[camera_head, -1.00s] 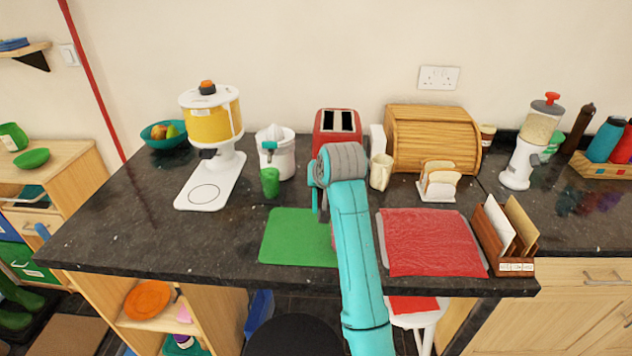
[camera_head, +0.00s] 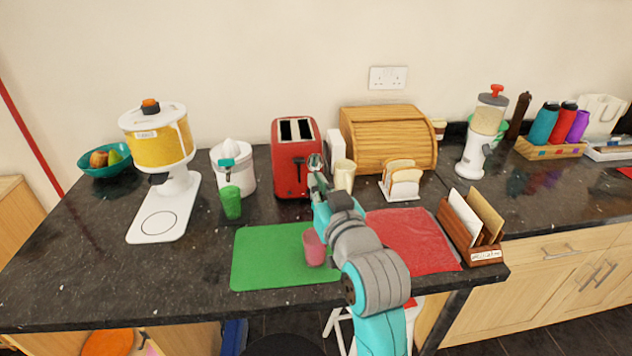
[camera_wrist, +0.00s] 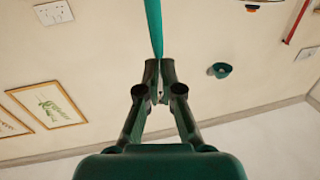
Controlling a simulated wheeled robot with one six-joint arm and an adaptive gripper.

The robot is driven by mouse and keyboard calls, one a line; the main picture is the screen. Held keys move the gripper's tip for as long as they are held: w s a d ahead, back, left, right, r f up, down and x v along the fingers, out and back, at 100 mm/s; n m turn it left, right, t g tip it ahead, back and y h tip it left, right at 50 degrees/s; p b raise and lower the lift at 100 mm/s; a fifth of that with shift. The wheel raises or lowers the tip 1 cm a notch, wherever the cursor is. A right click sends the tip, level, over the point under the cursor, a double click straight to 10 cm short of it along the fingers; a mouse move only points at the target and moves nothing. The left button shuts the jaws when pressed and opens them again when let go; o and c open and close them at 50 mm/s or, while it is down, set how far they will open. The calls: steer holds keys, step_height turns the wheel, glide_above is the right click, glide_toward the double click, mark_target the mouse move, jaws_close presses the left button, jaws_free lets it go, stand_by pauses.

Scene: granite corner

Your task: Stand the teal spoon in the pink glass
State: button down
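The pink glass (camera_head: 314,247) stands upright on the right part of the green mat (camera_head: 262,262) in the head view. My gripper (camera_head: 316,172) is behind the glass in the picture, in front of the red toaster, with its fingers pointing up. In the wrist view my gripper (camera_wrist: 159,84) is shut on the thin end of the teal spoon (camera_wrist: 154,25), which runs out past the fingertips to the top edge. The spoon's far end is out of that view. I cannot make out the spoon in the head view.
A toast rack (camera_head: 402,182) and letter holder (camera_head: 470,232) are on the right. A red cloth (camera_head: 415,242) lies beside the mat.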

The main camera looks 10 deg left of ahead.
step_height(320, 180, down, 12)
stand_by(1.4)
steer(key=c, duration=1.2)
jaws_free()
steer(key=shift+c, duration=0.2)
steer(key=v, duration=1.2)
